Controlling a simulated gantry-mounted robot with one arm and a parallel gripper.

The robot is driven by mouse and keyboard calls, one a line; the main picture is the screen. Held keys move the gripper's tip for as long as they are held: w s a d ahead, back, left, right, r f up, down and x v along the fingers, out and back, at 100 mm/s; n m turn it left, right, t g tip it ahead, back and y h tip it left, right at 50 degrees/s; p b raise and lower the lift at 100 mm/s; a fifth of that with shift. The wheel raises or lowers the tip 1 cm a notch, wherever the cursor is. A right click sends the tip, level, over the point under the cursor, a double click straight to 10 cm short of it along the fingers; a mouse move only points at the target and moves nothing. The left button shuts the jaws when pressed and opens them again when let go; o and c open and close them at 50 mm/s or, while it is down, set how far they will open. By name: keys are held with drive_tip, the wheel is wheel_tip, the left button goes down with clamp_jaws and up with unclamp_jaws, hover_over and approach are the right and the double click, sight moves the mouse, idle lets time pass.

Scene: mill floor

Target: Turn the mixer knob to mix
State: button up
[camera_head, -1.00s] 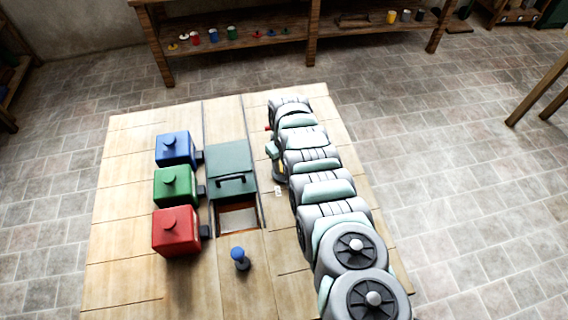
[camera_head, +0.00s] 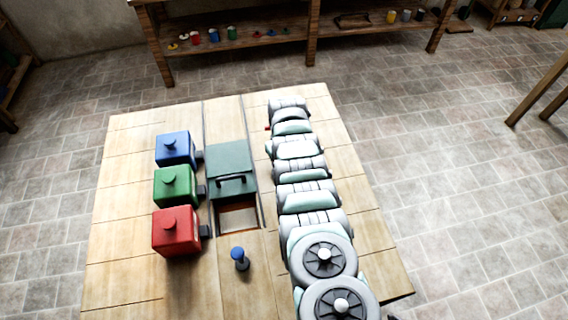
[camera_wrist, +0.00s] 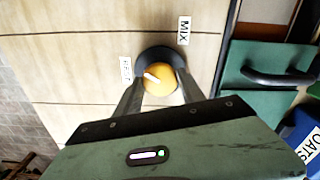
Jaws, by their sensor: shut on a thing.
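The mixer knob (camera_wrist: 163,85) is round and orange-yellow, with a white pointer mark, on a dark round base in the wooden top. My gripper (camera_wrist: 159,76) is shut on the knob, one finger on each side. The pointer mark lies toward a small white label (camera_wrist: 125,70) on the left, whose word I cannot read surely. The "MIX" label (camera_wrist: 184,30) is above and to the right of the knob. In the head view my arm hides the knob, the labels and the gripper.
A green lid (camera_head: 230,161) with a dark handle sits left of my arm, with a square opening (camera_head: 238,218) below it. Blue (camera_head: 175,148), green (camera_head: 175,186) and red (camera_head: 175,232) boxes stand further left. A blue-topped peg (camera_head: 240,256) stands near the front.

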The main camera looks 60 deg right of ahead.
drive_tip(key=shift+m, duration=0.6)
drive_tip(key=shift+w+m+b, duration=0.1)
drive_tip(key=shift+m+b, duration=0.2)
drive_tip(key=m+b, duration=0.1)
drive_tip(key=m, duration=0.1)
drive_tip(key=shift+f+m+b, duration=0.2)
drive_tip(key=shift+m+b, duration=0.1)
drive_tip(key=shift+m, duration=0.1)
drive_tip(key=m+b, duration=0.3)
drive_tip(key=m, duration=0.1)
drive_tip(key=shift+m+b, duration=0.3)
drive_tip(key=m+b, duration=0.3)
drive_tip(key=m, duration=0.1)
drive_tip(key=shift+m, duration=0.3)
drive_tip(key=shift+r+m+b, duration=0.15)
drive_tip(key=shift+m+b, duration=1.1)
drive_tip(key=shift+m, duration=0.75)
drive_tip(key=o, duration=1.4)
